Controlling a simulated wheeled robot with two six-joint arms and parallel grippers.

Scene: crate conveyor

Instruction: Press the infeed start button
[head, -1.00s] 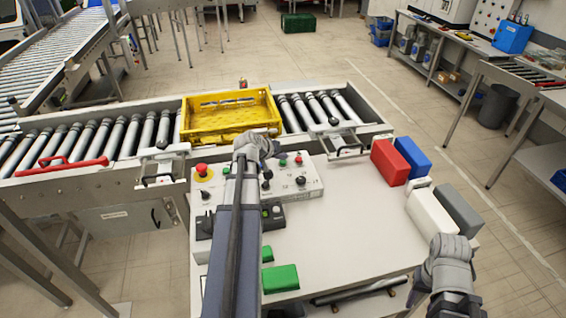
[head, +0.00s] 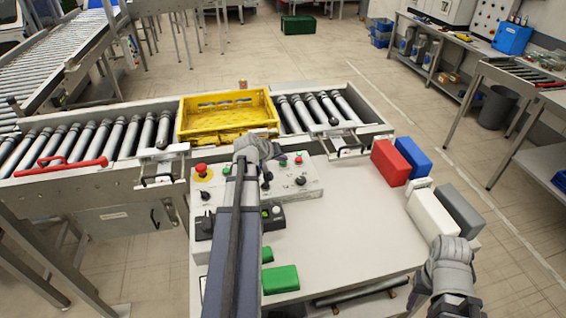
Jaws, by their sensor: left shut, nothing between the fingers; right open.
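The control panel (head: 312,193) is a light grey box with buttons and knobs on the table's back left. A red mushroom button on a yellow base (head: 202,170) sits at its left end. A green button (head: 283,162) and a small red button (head: 298,160) sit right of my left gripper. My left gripper (head: 257,147) is shut and empty over the panel's back part; it and its arm hide part of the panel. I cannot tell whether it touches a button. My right gripper (head: 450,247) is at the table's right front edge, with nothing seen in it.
A yellow crate (head: 228,132) lies on the roller conveyor (head: 108,140) behind the panel. Red (head: 389,163), blue (head: 412,157), white (head: 429,216) and grey (head: 459,210) blocks line the table's right side. A green block (head: 280,279) lies in front. The table's middle (head: 345,235) is clear.

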